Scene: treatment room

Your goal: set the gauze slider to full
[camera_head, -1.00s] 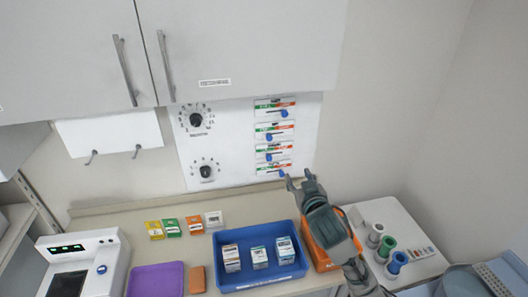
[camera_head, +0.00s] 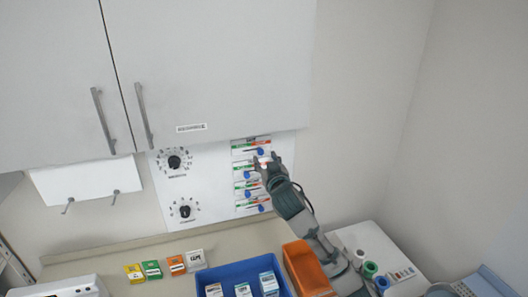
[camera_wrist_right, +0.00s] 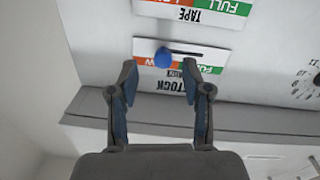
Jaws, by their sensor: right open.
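The slider panel (camera_head: 217,205) on the wall carries several sliders, each with a green end at left and a red-orange end at right in the head view. The top slider's blue knob (camera_head: 261,152) sits toward its red-orange end. My right gripper (camera_head: 266,161) is open in front of it. In the right wrist view the panel appears upside down; the blue knob (camera_wrist_right: 163,57) lies between the open fingertips and slightly beyond, apparently untouched. Its slot runs to the right, toward FULL. My left gripper is out of view.
The white cabinet (camera_head: 215,75) hangs just above the panel. Two black dials (camera_head: 174,162) sit at the panel's left. Below are a blue tray (camera_head: 205,276) with boxes, several small boxes and an orange bin (camera_head: 306,268). Wall space right of the panel is clear.

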